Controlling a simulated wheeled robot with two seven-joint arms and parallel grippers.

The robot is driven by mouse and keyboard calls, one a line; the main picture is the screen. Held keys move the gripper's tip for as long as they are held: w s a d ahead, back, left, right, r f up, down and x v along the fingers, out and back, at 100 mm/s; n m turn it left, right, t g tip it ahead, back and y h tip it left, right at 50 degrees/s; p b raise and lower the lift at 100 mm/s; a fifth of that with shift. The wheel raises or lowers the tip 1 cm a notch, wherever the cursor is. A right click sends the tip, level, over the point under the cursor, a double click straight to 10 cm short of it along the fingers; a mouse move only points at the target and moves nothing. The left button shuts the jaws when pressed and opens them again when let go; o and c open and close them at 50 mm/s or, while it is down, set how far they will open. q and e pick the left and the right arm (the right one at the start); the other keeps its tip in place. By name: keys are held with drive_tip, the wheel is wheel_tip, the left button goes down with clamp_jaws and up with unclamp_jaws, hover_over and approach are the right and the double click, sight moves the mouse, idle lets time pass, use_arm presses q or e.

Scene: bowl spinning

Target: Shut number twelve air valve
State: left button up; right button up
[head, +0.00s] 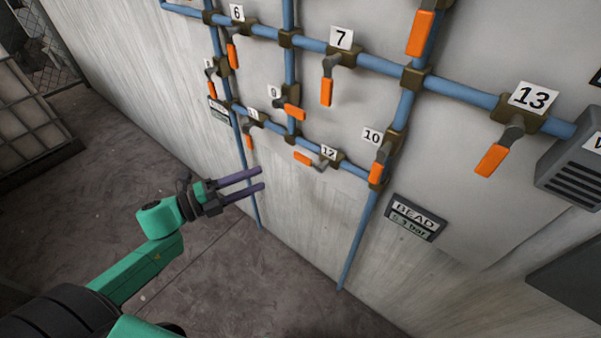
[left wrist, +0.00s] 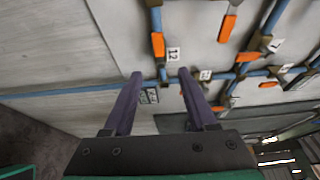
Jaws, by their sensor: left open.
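The number twelve valve (head: 335,158) sits on the lowest blue pipe, with a white 12 label (head: 329,152) above it. Its orange handle (head: 303,158) points left, roughly along the pipe. My left gripper (head: 261,178) is open and empty, to the left of the handle and a little lower, with its two purple fingers pointing right. In the left wrist view, a 12 label (left wrist: 174,54) and an orange handle (left wrist: 158,44) show beyond the gap between the fingertips (left wrist: 160,74). The fingers look clear of the handle. My right gripper is not in view.
Other orange-handled valves surround it: valve 10 (head: 377,172) to the right, valve 9 (head: 292,112) above and valve 11 (head: 250,142) to the left. A BEAD pressure sign (head: 415,217) hangs at lower right. The wall below valve 12 is bare.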

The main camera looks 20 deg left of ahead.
use_arm(q)
approach(301, 160)
drive_tip(key=x, duration=0.2)
drive_tip(key=p+x, duration=0.1)
drive_tip(key=x, duration=0.7)
drive_tip(key=shift+w+d, duration=0.25)
drive_tip(key=shift+w, duration=0.05)
clamp_jaws()
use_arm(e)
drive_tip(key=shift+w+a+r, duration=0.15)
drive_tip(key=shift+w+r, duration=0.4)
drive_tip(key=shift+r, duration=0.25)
use_arm(q)
drive_tip(key=shift+f, duration=0.1)
